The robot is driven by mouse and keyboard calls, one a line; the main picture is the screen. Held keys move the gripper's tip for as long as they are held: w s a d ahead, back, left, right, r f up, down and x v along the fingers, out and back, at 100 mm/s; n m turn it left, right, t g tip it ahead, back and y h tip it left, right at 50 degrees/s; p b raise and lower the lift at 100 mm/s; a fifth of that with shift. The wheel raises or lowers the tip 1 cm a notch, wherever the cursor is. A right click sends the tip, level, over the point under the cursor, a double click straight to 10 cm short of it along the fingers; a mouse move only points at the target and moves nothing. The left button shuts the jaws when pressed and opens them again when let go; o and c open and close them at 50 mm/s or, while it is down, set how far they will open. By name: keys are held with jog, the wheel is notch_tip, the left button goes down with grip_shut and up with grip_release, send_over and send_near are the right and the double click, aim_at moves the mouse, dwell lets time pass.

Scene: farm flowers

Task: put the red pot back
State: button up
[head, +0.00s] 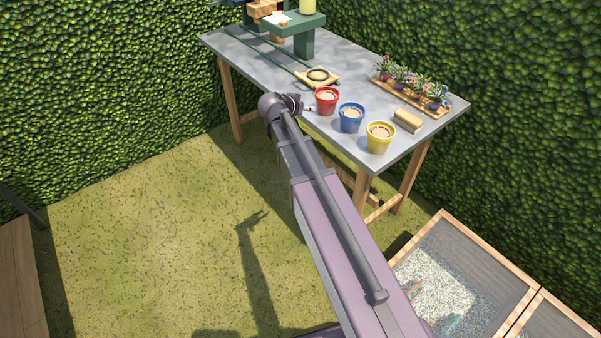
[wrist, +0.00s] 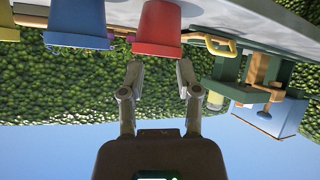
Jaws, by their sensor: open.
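The red pot (head: 327,100) stands upright on the grey table, at the left end of a row with the blue pot (head: 351,118) and the yellow pot (head: 380,138). Its top shows a pale fill. In the head view my gripper (head: 309,108) is at the table's edge, just left of the red pot. In the wrist view, which is upside down, my gripper (wrist: 159,70) is open. The red pot (wrist: 157,32) lies just beyond and between its fingertips, apparently not held. The blue pot (wrist: 77,22) is beside it.
On the grey table (head: 349,72) are a wooden tray of flowers (head: 412,88), a tan block (head: 408,120), a wooden piece with a dark ring (head: 318,75) behind the red pot, and a green stand (head: 303,40) at the back. Hedges enclose the table.

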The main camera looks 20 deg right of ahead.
jog(key=s+a+f+n+g+y, duration=0.2)
jog(key=s+a+y, duration=0.1)
jog(key=s, duration=0.5)
jog(key=s+a+f+n+g+y, duration=0.2)
jog(key=s+f+n+y, duration=0.1)
jog(key=s, duration=0.5)
jog(key=s+a+f+n+g+y, duration=0.2)
jog(key=s+a+f+n+y, duration=0.1)
jog(key=s, duration=0.5)
jog(key=shift+s+a+f+g, duration=0.25)
jog(key=shift+s+a+g, duration=0.05)
jog(key=shift+s+g, duration=0.1)
notch_tip(320, 180, up, 10)
jog(key=p, duration=1)
